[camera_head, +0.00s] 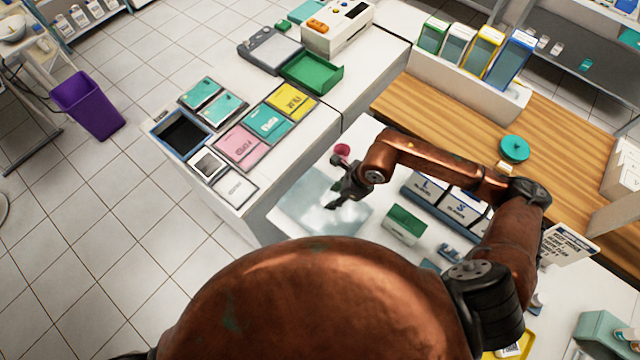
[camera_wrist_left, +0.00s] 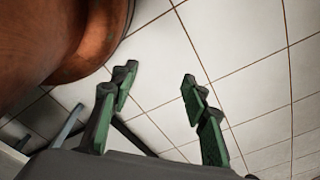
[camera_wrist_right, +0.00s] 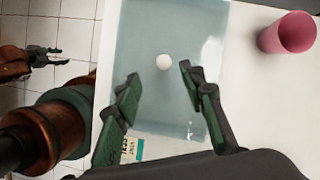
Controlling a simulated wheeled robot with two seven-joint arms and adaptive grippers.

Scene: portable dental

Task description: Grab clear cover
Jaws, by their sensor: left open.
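The clear cover (camera_head: 312,212) is a see-through, pale bluish sheet or box lid on the white counter, left of centre in the head view. In the right wrist view the cover (camera_wrist_right: 150,35) shows a round white knob (camera_wrist_right: 164,62) on it. My right gripper (camera_head: 340,195) is over the cover; in its wrist view the fingers (camera_wrist_right: 159,74) are spread on either side below the knob, with nothing between them. I cannot tell the height gap. My left gripper (camera_wrist_left: 158,76) is open and empty over the tiled floor; it also shows at the left of the right wrist view (camera_wrist_right: 47,56).
A pink cup (camera_head: 341,150) stands beside the cover. A green box (camera_head: 405,224) and boxes marked L and S (camera_head: 462,206) lie to the right. Coloured packs (camera_head: 268,122) lie on the counter at left. A purple bin (camera_head: 88,103) stands on the floor.

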